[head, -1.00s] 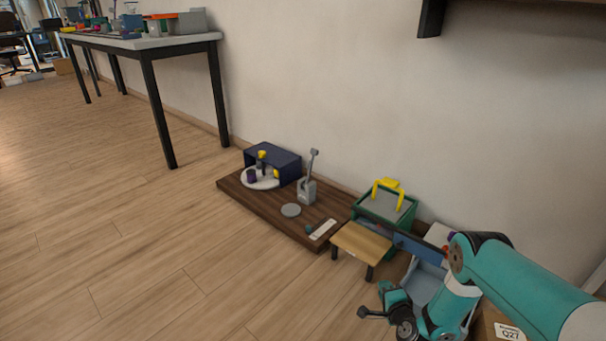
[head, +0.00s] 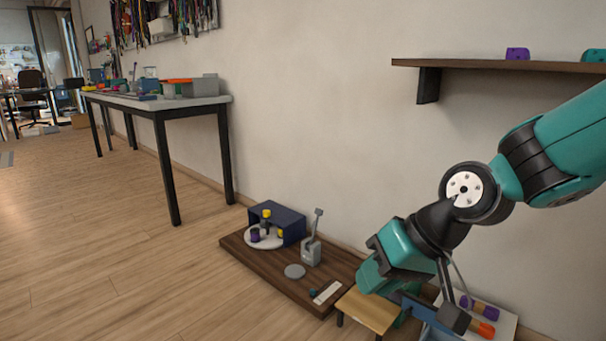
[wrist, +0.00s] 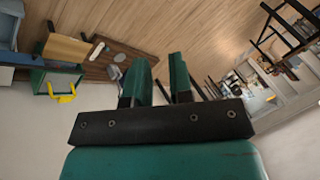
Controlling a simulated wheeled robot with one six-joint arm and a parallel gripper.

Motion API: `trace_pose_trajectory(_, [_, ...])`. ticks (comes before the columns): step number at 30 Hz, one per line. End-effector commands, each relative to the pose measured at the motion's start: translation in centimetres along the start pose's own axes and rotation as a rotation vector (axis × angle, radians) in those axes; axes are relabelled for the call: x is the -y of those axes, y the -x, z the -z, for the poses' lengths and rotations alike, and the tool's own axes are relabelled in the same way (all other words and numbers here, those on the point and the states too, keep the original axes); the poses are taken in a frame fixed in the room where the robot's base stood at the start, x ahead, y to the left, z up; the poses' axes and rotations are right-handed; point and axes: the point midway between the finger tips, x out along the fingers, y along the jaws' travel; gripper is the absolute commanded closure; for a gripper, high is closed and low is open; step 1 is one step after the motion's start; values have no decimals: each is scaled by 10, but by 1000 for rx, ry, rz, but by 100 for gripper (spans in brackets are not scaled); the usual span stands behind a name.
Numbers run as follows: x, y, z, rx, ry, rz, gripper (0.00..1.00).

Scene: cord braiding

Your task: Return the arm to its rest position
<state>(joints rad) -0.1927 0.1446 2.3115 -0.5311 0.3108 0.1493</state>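My teal and black arm (head: 465,192) reaches in from the right in the head view. It is bent at the elbow, with its lower part above the small wooden stool and the bins. My gripper (wrist: 159,60) shows in the wrist view with its two teal fingers apart and nothing between them. In the head view the fingers cannot be made out clearly. The wrist view looks past them at the floor, the wall and the dark wooden board (wrist: 101,68).
A wooden board (head: 240,252) with a navy box (head: 290,222) and lever tool (head: 311,252) lies by the wall. A stool (head: 368,308) and white tray (head: 508,322) are below my arm. A wall shelf (head: 470,65) is above. A green crate (wrist: 42,78) is left in the wrist view. Left floor is clear.

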Motion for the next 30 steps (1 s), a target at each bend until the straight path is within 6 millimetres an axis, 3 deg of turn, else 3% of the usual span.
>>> trace_pose_trajectory(3, [18, 32, -45, 81, 101, -32, 79])
trace_pose_trajectory(12, [33, 80, -140, 253, 276, -91, 79])
trace_pose_trajectory(23, [76, 160, -108, 261, 275, -91, 79])
trace_pose_trajectory(30, [116, 235, -77, 260, 275, -91, 79])
